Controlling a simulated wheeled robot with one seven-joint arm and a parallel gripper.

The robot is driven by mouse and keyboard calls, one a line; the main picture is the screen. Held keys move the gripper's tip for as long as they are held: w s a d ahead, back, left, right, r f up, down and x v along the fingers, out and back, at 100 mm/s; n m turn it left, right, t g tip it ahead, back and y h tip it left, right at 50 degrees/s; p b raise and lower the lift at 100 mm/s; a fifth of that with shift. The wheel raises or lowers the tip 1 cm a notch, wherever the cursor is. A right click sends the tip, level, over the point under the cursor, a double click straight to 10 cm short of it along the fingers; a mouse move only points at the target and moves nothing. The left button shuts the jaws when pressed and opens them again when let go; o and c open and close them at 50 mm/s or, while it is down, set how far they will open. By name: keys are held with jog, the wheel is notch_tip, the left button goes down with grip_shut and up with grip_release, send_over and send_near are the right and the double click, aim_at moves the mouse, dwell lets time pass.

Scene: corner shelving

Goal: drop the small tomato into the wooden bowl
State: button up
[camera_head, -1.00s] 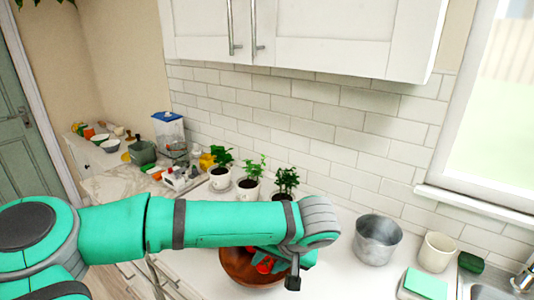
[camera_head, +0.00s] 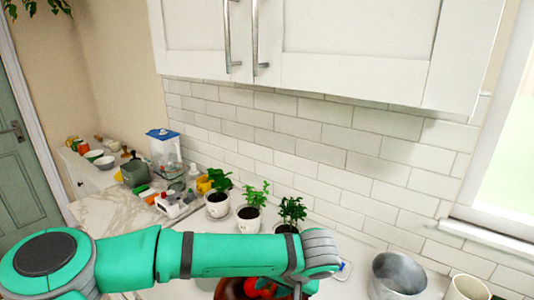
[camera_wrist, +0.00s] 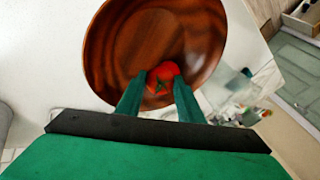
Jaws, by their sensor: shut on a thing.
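The small tomato (camera_wrist: 163,76) is red with a green calyx. In the wrist view it sits between the two green fingertips of my gripper (camera_wrist: 158,92), which is shut on it. The wooden bowl (camera_wrist: 125,45) is brown and round, and lies directly beyond the tomato in that view. The tomato overlaps the bowl's inside near its lower edge; its exact height over the bowl is hard to tell. In the head view the bowl (camera_head: 231,289) is at the bottom edge, partly hidden by my arm, with red (camera_head: 262,285) showing at it.
Potted plants (camera_head: 250,213) stand behind my arm against the tiled wall. A metal pot (camera_head: 398,274) and a white cup (camera_head: 466,288) stand to the right. A blue-lidded container (camera_head: 164,152) and other items crowd the left counter. Cabinets (camera_head: 350,50) hang above.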

jog(key=shift+s+d+f, duration=0.2)
jog(key=shift+d+f, duration=0.05)
jog(key=shift+f, duration=0.3)
jog(key=shift+a+f, duration=0.1)
jog(key=shift+a, duration=0.25)
jog(key=o, duration=1.1)
jog(key=shift+d, duration=0.1)
jog(key=shift+o, duration=0.2)
jog(key=shift+s, duration=0.1)
jog(key=shift+d+r, duration=0.15)
jog(key=shift+r, duration=0.1)
jog(key=v, duration=1)
jog(key=shift+s+r, duration=0.1)
jog(key=shift+r, duration=0.05)
